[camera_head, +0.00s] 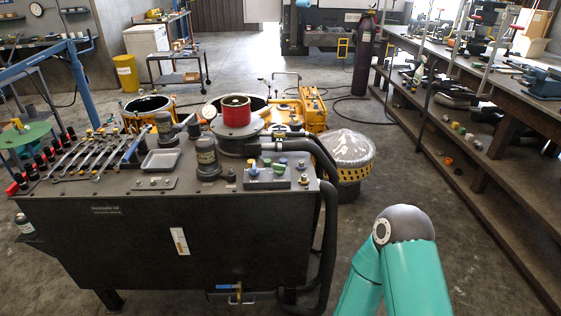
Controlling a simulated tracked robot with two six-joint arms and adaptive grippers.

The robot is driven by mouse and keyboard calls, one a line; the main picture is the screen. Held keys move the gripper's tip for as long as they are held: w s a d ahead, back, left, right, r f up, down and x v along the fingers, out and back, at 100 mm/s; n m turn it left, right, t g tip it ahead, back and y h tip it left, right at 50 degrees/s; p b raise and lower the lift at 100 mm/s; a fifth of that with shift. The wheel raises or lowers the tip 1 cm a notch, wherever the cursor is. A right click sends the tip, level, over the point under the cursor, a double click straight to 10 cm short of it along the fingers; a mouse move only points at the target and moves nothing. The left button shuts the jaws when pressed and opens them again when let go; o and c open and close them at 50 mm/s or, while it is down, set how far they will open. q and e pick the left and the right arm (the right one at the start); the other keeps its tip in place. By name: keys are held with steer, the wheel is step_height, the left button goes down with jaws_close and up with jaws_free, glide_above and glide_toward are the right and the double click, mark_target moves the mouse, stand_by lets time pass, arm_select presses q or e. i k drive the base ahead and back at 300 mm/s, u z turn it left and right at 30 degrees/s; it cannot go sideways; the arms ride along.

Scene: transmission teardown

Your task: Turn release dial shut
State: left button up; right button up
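A dark hydraulic tank (130,245) stands in front of me. A brass valve fitting (238,291) sits low on the tank's front. No part is clearly marked as the release dial, and the knobs are too small to read their setting. A teal arm of mine comes in at the bottom right, apart from the tank. Neither gripper is in view.
A red cylinder (236,112) stands on the tank's top. Several wrenches lie at the top left. Black hoses (327,230) run down the right side. A plastic-covered drum (345,152) stands beside it. A long shelved bench (500,170) lines the right. The floor between is mostly clear.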

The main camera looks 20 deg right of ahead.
mark_target(279, 169)
steer(key=u, duration=0.05)
steer(key=i, duration=0.9)
steer(key=z, duration=0.2)
steer(key=k, duration=0.9)
steer(key=u, duration=0.15)
steer(key=i, duration=0.9)
